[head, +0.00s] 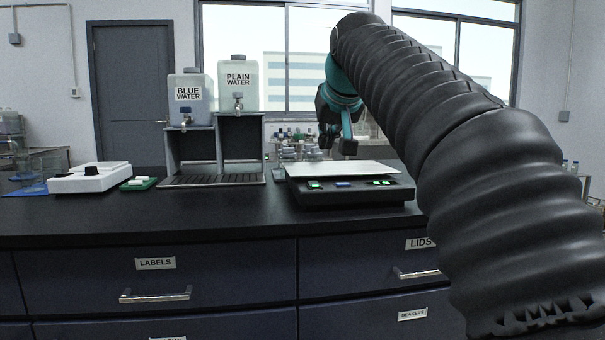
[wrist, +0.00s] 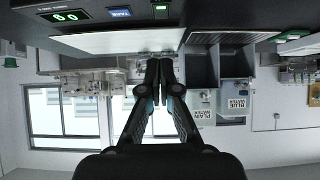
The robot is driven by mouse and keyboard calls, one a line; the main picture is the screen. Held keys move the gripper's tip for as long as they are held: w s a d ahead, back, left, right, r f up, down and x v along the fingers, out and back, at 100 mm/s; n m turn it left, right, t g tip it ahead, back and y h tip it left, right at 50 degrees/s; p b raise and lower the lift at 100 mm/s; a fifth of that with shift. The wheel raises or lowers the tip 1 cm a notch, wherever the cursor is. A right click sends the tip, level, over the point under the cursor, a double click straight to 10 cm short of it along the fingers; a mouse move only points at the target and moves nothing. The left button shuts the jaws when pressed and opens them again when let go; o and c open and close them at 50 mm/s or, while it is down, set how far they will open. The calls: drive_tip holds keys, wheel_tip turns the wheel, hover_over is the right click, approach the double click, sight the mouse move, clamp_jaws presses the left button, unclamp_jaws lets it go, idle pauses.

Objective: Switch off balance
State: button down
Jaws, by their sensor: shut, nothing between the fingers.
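The balance (head: 350,194) stands on the black bench, with a flat pale pan (head: 340,169) on top. Its sloped front has a lit green button (head: 315,185), a blue tare button (head: 343,184) and a lit green display (head: 381,183). In the wrist view, which is upside down, the green button (wrist: 161,8), tare button (wrist: 120,13) and lit display (wrist: 65,16) show along the top. My gripper (head: 347,148) hangs above the pan's back part, apart from the buttons. In the wrist view my gripper (wrist: 159,66) has its fingers together, empty.
A stand (head: 216,180) with blue water (head: 190,98) and plain water (head: 238,84) tanks is left of the balance. A white device (head: 89,178) and small green tray (head: 138,184) sit farther left. Glassware (head: 296,146) stands behind. The bench front is clear.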

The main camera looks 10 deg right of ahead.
drive_tip(key=shift+w+r, duration=0.5)
drive_tip(key=shift+r, duration=0.15)
hover_over(316, 185)
drive_tip(key=f, duration=0.6)
drive_tip(key=shift+s+f+b, duration=0.1)
drive_tip(key=shift+s+b, duration=0.2)
drive_tip(key=shift+b, duration=0.1)
wheel_tip(316, 185, down, 2)
drive_tip(key=shift+w+f+b, duration=0.15)
drive_tip(key=shift+f+b, duration=0.1)
drive_tip(key=shift+b, duration=0.25)
drive_tip(key=shift+w+f, duration=0.15)
drive_tip(key=shift+f, duration=0.6)
drive_tip(key=shift+w+r+p, duration=0.1)
drive_tip(key=shift+p, duration=0.9)
drive_tip(key=shift+f, duration=0.35)
